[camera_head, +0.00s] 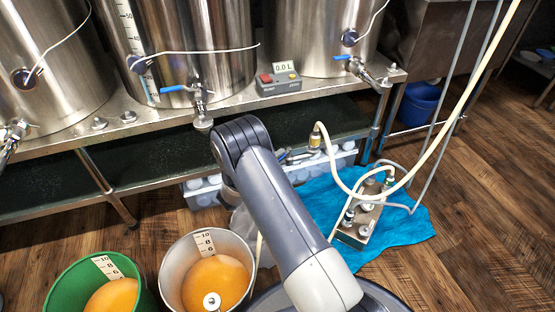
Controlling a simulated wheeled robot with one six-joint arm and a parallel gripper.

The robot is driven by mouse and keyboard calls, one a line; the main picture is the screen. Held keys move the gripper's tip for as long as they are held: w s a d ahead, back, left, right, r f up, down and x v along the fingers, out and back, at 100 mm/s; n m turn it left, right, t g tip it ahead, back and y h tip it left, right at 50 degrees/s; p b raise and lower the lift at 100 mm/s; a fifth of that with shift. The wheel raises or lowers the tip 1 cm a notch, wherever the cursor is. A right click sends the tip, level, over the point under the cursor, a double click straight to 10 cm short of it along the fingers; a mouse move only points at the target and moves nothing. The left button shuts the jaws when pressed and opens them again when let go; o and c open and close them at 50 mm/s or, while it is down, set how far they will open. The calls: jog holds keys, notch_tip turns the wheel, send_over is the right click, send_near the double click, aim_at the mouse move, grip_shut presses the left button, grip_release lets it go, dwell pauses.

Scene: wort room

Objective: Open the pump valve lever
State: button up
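A small pump unit (356,232) with metal fittings and hoses sits on a blue cloth (405,243) on the floor, right of my arm. I cannot make out a lever on it for certain. A small blue and metal part (283,155) shows just right of my arm, partly hidden, and I cannot tell whether it is a valve lever. Blue tap levers show on the middle kettle (176,89) and the right kettle (343,58). My arm rises across the middle, and its far end is hidden behind its own elbow. My gripper is not visible.
Steel kettles stand on a metal bench (140,130) along the back. A control box (279,83) reads 0.0 L. A green bucket (65,277) and a steel bucket (175,262) stand left of my arm. A cream hose (437,152) crosses the right. Wooden floor is free at right.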

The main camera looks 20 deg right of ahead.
jog(key=p+v, duration=0.3)
jog(key=v, duration=0.7)
jog(key=shift+s+a, duration=0.2)
jog(key=shift+a, duration=0.1)
jog(key=shift+f, duration=0.1)
